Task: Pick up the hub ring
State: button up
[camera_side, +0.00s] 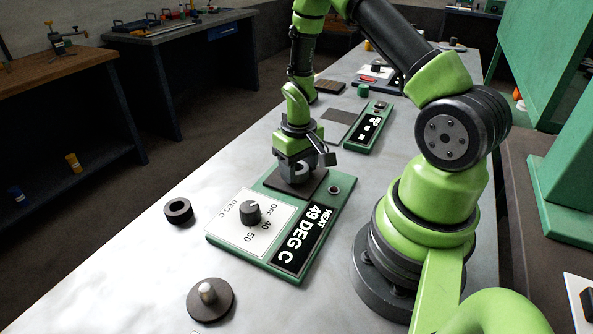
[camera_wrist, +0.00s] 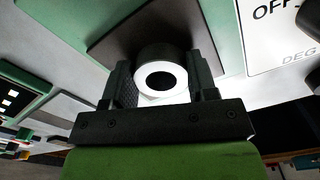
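The hub ring, a pale metal ring (camera_wrist: 141,82) with a round hole, sits between my gripper's two dark fingers in the wrist view. It is at the dark square hot plate (camera_wrist: 108,42) of the green heater. In the side view my gripper (camera_side: 300,172) points down over this plate (camera_side: 312,186), and the ring is mostly hidden between the fingers. The fingers lie against the ring's two sides with no clear gap. I cannot tell whether the ring rests on the plate or is just above it.
The heater (camera_side: 223,245) has a black knob (camera_side: 250,212) and a display reading HEAT 49 DEG C (camera_side: 303,238). A black ring (camera_side: 179,210) and a round base with a peg (camera_side: 209,296) stand on the pale bench. Another green device (camera_side: 369,128) is behind.

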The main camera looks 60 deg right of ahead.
jog(key=shift+c, duration=0.5)
jog(key=shift+r, duration=0.55)
notch_tip(320, 180, up, 9)
jog(key=w+a+n, duration=0.1)
jog(key=a, duration=0.4)
jog(key=w+a+n, duration=0.1)
jog(key=a, duration=0.4)
jog(key=w+a+f+n, duration=0.1)
jog(key=a, duration=0.4)
jog(key=shift+w+a+f, duration=0.1)
jog(key=shift+w+a, duration=0.2)
jog(key=shift+w, duration=0.05)
jog(key=s+a+n, duration=0.1)
jog(key=a, duration=0.3)
jog(key=s+a+n, duration=0.1)
jog(key=s+a, duration=0.1)
jog(key=a, duration=0.3)
jog(key=s+a+f+n, duration=0.1)
jog(key=a, duration=0.4)
jog(key=shift+s+a, duration=0.1)
jog(key=shift+s, duration=0.15)
jog(key=shift+s+a+f, duration=0.1)
jog(key=shift+a+f, duration=0.05)
jog(key=shift+a, duration=0.05)
jog(key=shift+f, duration=2.15)
